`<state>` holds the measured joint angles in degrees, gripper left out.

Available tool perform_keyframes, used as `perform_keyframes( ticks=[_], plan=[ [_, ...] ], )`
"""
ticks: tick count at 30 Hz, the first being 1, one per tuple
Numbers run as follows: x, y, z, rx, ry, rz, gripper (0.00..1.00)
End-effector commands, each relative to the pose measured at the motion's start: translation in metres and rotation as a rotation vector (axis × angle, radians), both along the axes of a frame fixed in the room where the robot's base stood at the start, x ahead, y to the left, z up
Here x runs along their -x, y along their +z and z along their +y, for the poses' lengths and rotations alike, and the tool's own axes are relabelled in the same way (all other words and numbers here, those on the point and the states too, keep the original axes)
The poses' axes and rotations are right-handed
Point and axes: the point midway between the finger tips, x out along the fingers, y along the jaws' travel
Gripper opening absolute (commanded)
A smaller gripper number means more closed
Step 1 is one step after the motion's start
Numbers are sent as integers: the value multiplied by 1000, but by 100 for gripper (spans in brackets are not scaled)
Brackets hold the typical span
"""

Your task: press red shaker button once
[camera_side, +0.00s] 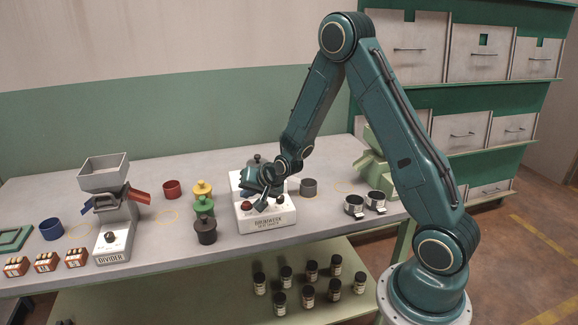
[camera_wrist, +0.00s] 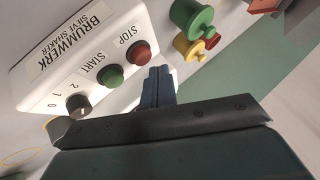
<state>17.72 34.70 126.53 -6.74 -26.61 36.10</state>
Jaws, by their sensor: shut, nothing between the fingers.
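The white sieve shaker (camera_side: 266,222) stands on the bench in the side view. Its sloped front panel (camera_wrist: 55,62) fills the upper left of the wrist view. The red button (camera_wrist: 138,52), labelled STOP, sits at the panel's end, beside the green START button (camera_wrist: 110,77) and a dark knob (camera_wrist: 78,105). In the side view the red button (camera_side: 246,205) is at the panel's left. My gripper (camera_wrist: 158,72) is shut and empty, its fingertips close beside the red button. I cannot tell whether they touch it. My gripper (camera_side: 262,204) is low over the panel in the side view.
Yellow, green and dark lidded pots (camera_side: 205,208) stand just left of the shaker. A divider hopper (camera_side: 113,235) stands farther left. A grey cup (camera_side: 308,187) and metal cups (camera_side: 354,206) are to the right. Dark-capped jars (camera_side: 308,290) stand on the lower shelf.

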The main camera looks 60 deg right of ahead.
Motion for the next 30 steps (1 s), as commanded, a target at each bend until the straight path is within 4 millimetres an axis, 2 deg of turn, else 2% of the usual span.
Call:
perform_keyframes(
  ticks=[30],
  plan=[
    [0,-9,0,0,0,0,0]
  ],
)
